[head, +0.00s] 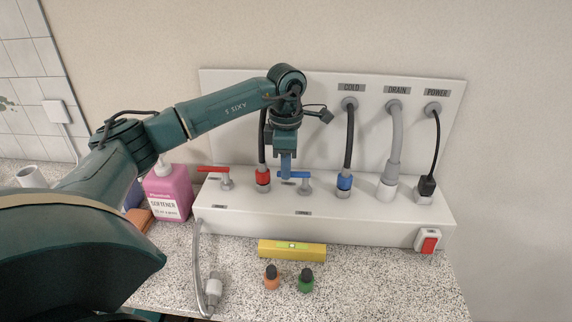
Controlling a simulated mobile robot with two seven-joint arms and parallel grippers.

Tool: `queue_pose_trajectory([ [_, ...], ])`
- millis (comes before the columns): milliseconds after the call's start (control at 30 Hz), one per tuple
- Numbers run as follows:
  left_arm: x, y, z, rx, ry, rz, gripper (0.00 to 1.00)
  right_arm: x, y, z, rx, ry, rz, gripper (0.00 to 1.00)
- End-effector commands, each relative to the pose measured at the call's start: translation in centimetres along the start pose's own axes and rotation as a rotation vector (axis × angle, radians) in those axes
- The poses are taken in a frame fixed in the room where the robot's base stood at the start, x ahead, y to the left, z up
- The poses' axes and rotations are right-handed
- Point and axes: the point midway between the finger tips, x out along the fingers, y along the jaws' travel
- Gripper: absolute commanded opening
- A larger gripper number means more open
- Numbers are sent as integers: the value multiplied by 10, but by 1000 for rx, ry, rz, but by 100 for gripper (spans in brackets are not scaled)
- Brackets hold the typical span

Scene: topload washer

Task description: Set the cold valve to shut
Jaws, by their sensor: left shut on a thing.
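The cold valve (305,184) has a blue lever and a grey body, and stands on the white ledge in the middle of the head view. Its lever lies roughly level and reaches left from the stem. My left gripper (286,174) comes down from above and is shut on the left end of the blue lever. The fingers hide part of that end. My right gripper is not in view.
A red-levered valve (226,182) stands left, with a red hose connector (263,179) between. The blue hose connector (344,185), grey drain hose (392,160) and black power plug (427,186) stand right. A pink softener bottle (168,194) and yellow level (292,250) are nearby.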

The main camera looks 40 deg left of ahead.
Motion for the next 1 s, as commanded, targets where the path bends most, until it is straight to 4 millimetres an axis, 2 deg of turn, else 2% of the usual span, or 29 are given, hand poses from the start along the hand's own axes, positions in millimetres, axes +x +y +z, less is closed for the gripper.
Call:
queue_pose_trajectory([
  [67,-2,1,1,-2,-4,4,0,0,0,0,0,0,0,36],
  [100,-2,1,0,-2,-4,4,18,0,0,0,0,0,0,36],
  [333,-1,0,0,-1,-2,2,36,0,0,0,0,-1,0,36],
  [667,-6,0,0,-1,-2,2,36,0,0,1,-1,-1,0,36],
  [767,-19,1,1,-1,-4,4,36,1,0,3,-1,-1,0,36],
  [1000,-73,1,1,-1,-6,6,36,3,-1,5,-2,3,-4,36],
])
